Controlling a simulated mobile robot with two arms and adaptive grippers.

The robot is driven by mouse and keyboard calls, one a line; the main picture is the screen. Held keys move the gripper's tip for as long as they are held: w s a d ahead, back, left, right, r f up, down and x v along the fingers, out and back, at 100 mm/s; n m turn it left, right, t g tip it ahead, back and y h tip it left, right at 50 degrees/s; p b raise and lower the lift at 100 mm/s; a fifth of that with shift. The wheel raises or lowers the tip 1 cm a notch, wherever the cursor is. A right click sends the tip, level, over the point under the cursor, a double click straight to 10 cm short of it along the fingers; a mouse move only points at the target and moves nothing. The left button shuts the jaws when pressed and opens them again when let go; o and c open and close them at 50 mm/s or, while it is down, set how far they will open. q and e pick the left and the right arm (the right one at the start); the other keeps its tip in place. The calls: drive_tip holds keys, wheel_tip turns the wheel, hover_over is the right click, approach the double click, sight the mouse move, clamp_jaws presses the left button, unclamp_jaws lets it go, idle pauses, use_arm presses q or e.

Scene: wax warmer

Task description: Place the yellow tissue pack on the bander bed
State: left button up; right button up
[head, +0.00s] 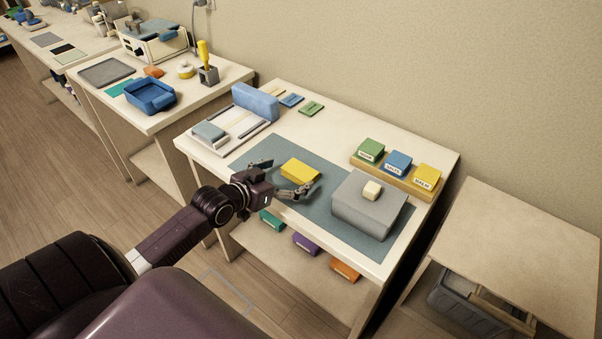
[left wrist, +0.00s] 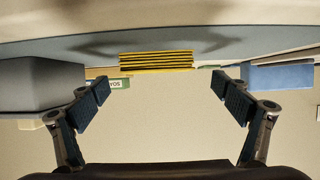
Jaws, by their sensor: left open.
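The yellow tissue pack (head: 300,170) lies flat on the blue-grey mat (head: 322,200) on the middle table. My left gripper (head: 287,177) is open at the near side of the pack, its fingers spread and empty. In the left wrist view, which appears upside down, the pack's striped side (left wrist: 155,61) shows between and beyond the open fingers (left wrist: 160,86). What looks like the bander, a blue housing (head: 255,102) with a pale flat bed (head: 236,123), stands at the table's left end. My right gripper is not in view.
A grey box (head: 367,205) with a cream block on top stands right of the pack. Green, blue and yellow labelled packs sit on a wooden rack (head: 393,178) behind it. A grey-blue block (head: 209,133) lies by the bander's left front. Coloured packs lie on the lower shelf.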

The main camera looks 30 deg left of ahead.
sight(298, 171)
use_arm(q)
drive_tip(key=shift+w+f, duration=0.1)
drive_tip(key=shift+w, duration=0.5)
drive_tip(key=x, duration=0.2)
drive_tip(key=p+x, duration=0.1)
drive_tip(key=shift+w+d+f, duration=0.25)
drive_tip(key=shift+w, duration=0.15)
drive_tip(key=shift+f, duration=0.1)
drive_tip(key=shift+c, duration=1.6)
drive_tip(key=c, duration=0.9)
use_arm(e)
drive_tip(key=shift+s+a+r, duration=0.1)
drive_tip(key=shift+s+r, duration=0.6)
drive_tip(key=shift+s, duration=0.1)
